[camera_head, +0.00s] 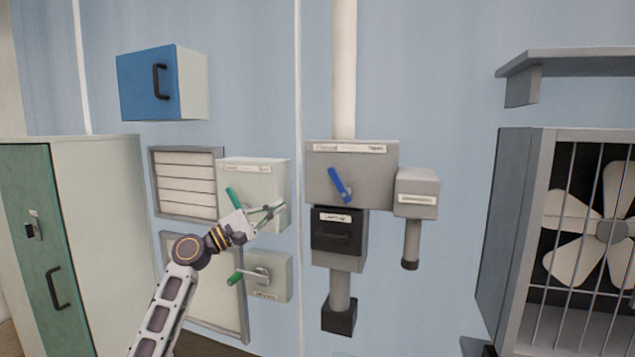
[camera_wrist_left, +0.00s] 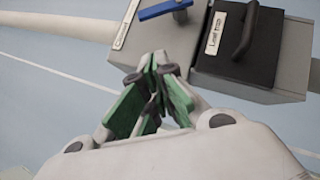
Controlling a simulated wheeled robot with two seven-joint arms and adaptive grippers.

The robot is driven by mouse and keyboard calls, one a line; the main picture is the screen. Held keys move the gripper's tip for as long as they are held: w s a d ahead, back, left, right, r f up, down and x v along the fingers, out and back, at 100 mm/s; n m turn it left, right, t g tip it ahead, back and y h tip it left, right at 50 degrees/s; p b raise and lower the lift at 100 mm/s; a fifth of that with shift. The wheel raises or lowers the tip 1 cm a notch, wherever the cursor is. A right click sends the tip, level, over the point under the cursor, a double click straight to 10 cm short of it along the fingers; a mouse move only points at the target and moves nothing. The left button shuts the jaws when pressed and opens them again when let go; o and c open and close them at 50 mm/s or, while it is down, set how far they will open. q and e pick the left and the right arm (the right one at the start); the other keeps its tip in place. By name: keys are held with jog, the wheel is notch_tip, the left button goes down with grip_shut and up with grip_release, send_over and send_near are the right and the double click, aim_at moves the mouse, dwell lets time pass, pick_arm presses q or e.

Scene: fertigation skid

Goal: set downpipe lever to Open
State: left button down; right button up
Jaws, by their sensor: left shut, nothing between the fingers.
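The blue lever (camera_head: 336,183) is on the front of a grey box (camera_head: 380,180) on the white downpipe (camera_head: 344,70). Its handle tilts up and to the left from its pivot. In the left wrist view the blue lever (camera_wrist_left: 160,10) shows at the top edge, beyond the fingers. My left gripper (camera_head: 279,210) is left of the grey box, in front of a pale box, apart from the lever. Its green-padded fingers (camera_wrist_left: 153,72) are together and empty.
Below the lever is a dark box (camera_wrist_left: 238,45) labelled "Leaf Trap" with a handle. A small grey box (camera_head: 417,192) is on the right. A caged fan (camera_head: 600,230) stands far right.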

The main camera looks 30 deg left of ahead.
aim_at(341, 184)
dwell(0.4)
pick_arm(q)
jog(key=p+x, duration=0.1)
jog(key=x, duration=0.3)
jog(key=d+p+x, duration=0.1)
jog(key=x, duration=0.3)
jog(key=s+p+x, duration=0.1)
jog(key=x, duration=0.3)
jog(key=shift+s+d+r, duration=0.1)
jog(key=shift+d+r, duration=0.2)
jog(key=shift+r, duration=0.1)
jog(key=shift+d+r, duration=0.25)
jog(key=shift+d, duration=0.25)
pick_arm(e)
jog(key=s+d, duration=0.4)
jog(key=s, duration=0.2)
jog(key=shift+s+d+g, duration=0.3)
jog(key=shift+d, duration=0.1)
